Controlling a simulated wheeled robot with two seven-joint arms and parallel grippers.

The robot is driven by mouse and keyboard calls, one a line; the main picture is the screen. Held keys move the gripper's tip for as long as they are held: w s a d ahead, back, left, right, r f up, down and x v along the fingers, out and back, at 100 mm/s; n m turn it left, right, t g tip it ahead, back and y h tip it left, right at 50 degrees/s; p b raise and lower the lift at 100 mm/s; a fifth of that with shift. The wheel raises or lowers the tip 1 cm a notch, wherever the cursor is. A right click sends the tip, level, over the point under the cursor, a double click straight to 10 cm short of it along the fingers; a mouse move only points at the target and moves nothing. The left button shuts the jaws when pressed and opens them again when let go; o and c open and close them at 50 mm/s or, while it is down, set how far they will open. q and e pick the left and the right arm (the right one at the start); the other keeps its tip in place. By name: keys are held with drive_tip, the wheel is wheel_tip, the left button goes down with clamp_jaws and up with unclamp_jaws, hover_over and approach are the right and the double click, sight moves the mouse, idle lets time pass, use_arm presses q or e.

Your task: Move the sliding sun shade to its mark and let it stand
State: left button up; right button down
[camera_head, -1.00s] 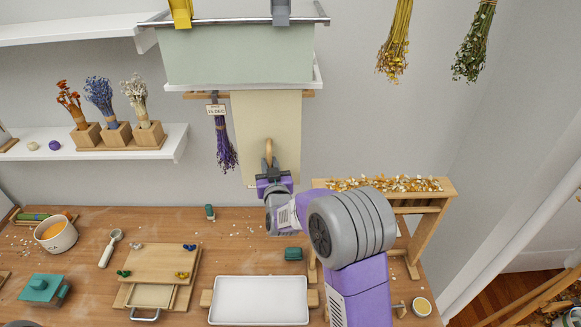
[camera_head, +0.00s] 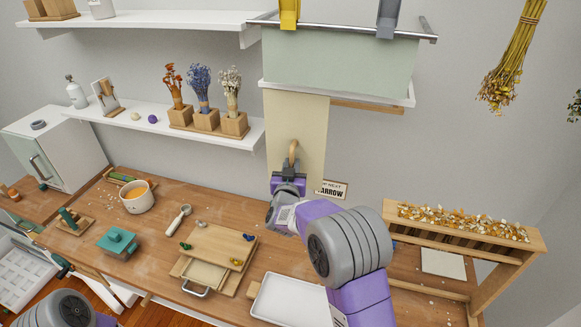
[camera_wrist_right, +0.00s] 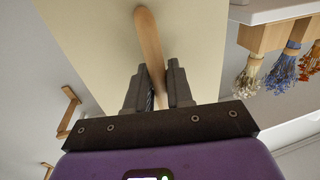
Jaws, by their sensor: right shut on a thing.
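The sun shade (camera_head: 310,125) is a tall beige panel hanging under the white-edged shelf, at the left end of the wooden rail (camera_head: 368,106). Its upright wooden handle (camera_head: 293,152) is on its front. My right gripper (camera_head: 289,168) is shut on this handle. The right wrist view shows the handle (camera_wrist_right: 149,45) between the two fingertips (camera_wrist_right: 158,88), with the beige panel (camera_wrist_right: 95,45) behind. A small sign (camera_head: 331,189) on the wall shows just right of the shade, partly covered. I cannot make out a mark for the shade. My left gripper is out of view.
Dried flowers in wooden blocks (camera_head: 207,121) stand on the shelf left of the shade. A wooden rack (camera_head: 465,228) stands at the right.

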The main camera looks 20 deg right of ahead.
drive_tip(key=shift+a, duration=0.25)
drive_tip(key=c, duration=1.4)
unclamp_jaws()
drive_tip(key=shift+o, duration=1.1)
drive_tip(key=shift+w, duration=0.1)
drive_tip(key=b+v, duration=0.1)
drive_tip(key=v, duration=0.6)
drive_tip(key=shift+s, duration=0.25)
drive_tip(key=shift+a, duration=0.15)
